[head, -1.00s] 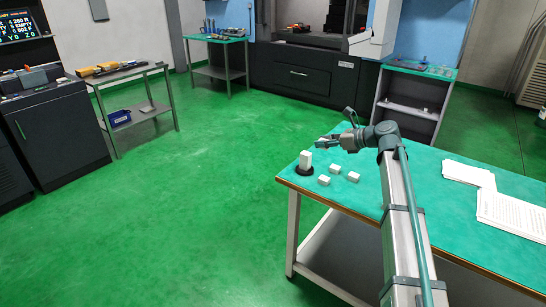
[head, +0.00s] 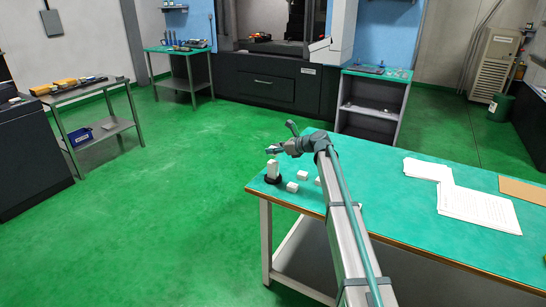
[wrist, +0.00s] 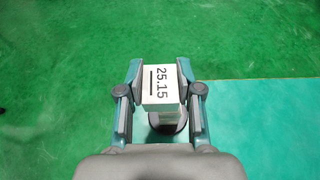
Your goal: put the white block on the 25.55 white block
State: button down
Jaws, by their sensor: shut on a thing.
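My gripper (wrist: 161,92) is shut on a white block (wrist: 160,84) marked "25.15", held between both fingers in the wrist view. A round dark base (wrist: 168,128) shows below the held block, partly hidden by it. In the head view my gripper (head: 274,150) is above a white upright block or stack (head: 272,168) on the dark base (head: 273,180), at the table's left corner. I cannot tell whether the held block touches what is under it. No 25.55 marking is readable.
Loose white blocks lie close by on the green table (head: 400,215), one at the front (head: 292,187) and one behind it (head: 303,175). Paper stacks (head: 478,208) lie to the right. The table's left edge is close to the dark base.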

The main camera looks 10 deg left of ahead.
aim_at(273, 162)
jog(key=shift+w+a+f, duration=0.15)
jog(key=shift+w+f, duration=0.4)
jog(key=shift+f, duration=0.1)
jog(key=shift+w+f+p, duration=0.15)
jog(key=shift+f+p, duration=0.3)
jog(key=shift+f, duration=1.35)
jog(key=shift+f, duration=0.1)
jog(key=c, duration=0.8)
grip_release()
jog(key=shift+o, duration=0.2)
jog(key=b+v, duration=0.1)
jog(key=v, duration=1.1)
